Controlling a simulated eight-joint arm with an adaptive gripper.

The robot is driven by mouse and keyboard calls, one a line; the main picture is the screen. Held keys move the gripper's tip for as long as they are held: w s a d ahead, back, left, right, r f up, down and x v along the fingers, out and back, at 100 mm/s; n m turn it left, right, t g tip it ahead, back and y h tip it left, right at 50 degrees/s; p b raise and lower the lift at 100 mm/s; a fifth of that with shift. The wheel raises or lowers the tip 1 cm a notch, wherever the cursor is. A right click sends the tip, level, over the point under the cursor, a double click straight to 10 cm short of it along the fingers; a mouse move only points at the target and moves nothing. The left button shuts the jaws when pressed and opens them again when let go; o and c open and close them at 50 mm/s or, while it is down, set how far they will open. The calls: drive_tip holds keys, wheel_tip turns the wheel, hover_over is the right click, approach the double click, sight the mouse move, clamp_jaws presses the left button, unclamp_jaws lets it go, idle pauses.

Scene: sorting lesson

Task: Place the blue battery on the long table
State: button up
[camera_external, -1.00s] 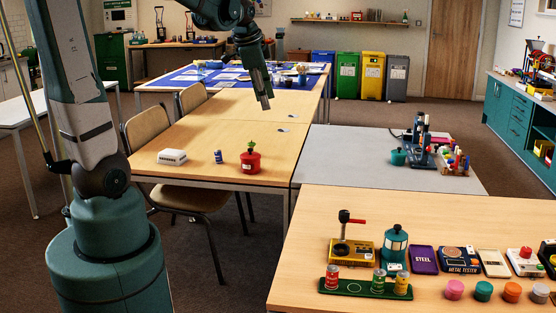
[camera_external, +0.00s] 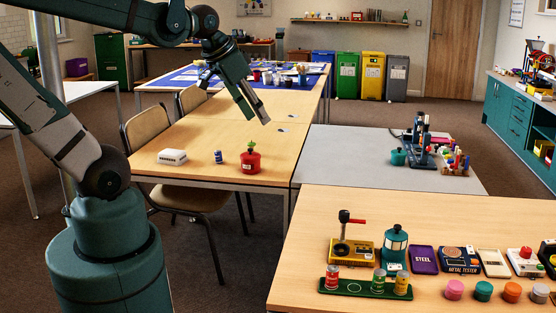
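A small blue cylinder with a pale band (camera_external: 218,157), which looks like the blue battery, stands upright near the front edge of the long wooden table (camera_external: 205,135).
A green holder (camera_external: 353,288) with several coloured cans stands on the near right table (camera_external: 300,240). A grey table (camera_external: 350,160) lies between. The long table's middle is mostly bare.

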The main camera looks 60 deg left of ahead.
drive_tip(key=shift+n+t, duration=0.4)
drive_tip(key=shift+n, duration=0.3)
drive_tip(key=shift+s+d+f, duration=0.25)
drive_tip(key=shift+s+d, duration=0.3)
drive_tip(key=shift+s, duration=0.05)
drive_tip(key=shift+s+d+f, duration=0.2)
drive_tip(key=shift+s+d, duration=0.3)
drive_tip(key=shift+s, duration=0.15)
drive_tip(key=shift+s+d+f, duration=0.25)
drive_tip(key=shift+s+d, duration=0.3)
drive_tip(key=shift+s, duration=0.05)
drive_tip(key=shift+o, duration=0.5)
